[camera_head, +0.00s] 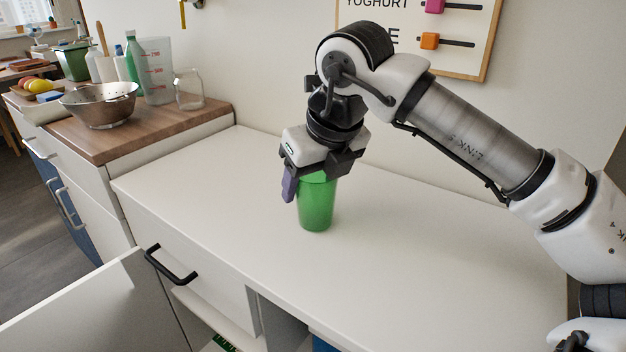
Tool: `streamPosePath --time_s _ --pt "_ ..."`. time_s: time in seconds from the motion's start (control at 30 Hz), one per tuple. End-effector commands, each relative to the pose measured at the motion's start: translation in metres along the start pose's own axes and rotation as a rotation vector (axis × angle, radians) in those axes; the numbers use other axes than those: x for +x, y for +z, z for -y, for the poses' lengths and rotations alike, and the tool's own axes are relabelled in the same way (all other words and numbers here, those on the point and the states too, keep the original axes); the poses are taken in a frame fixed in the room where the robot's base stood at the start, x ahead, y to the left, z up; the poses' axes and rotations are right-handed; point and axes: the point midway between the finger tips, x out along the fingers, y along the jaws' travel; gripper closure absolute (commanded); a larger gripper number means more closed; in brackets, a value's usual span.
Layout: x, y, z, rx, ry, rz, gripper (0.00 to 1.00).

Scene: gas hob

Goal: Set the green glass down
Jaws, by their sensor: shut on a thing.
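The green glass (317,205) is upright at the middle of the white counter (420,265). Its base is at or very close to the counter surface; I cannot tell for sure whether it touches. My gripper (314,178) points down from above and is shut on the glass near its rim. A purple finger pad (289,184) shows at the left side of the glass. The rim and the other finger's contact are mostly hidden by the gripper.
A wooden worktop at left holds a metal colander (101,105), a glass jar (189,90) and a measuring jug (155,72). A drawer handle (170,266) is on the counter front. A wall board (470,40) hangs behind. The white counter around the glass is clear.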

Motion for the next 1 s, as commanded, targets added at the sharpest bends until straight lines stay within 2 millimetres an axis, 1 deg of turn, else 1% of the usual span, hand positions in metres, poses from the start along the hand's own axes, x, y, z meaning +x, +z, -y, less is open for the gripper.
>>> streamPosePath --time_s 0.17,0.2,0.33,0.6,0.73,0.77,0.87,1.0 --pt "0.004 -0.002 0.000 0.000 0.000 0.000 0.65" --pt "0.003 -0.001 0.000 0.000 0.000 0.000 0.33" --pt "0.003 -0.001 0.000 0.000 0.000 -0.001 0.16" --pt "0.003 -0.001 0.000 0.000 0.000 -0.001 0.15" --pt "-0.004 0.001 0.000 0.000 0.000 0.000 0.15" --pt "-0.007 0.001 0.000 0.001 -0.001 0.000 0.15" --pt "-0.026 0.001 0.001 0.002 -0.002 0.001 0.15" --pt "-0.058 0.001 0.001 0.002 -0.003 0.000 0.15"
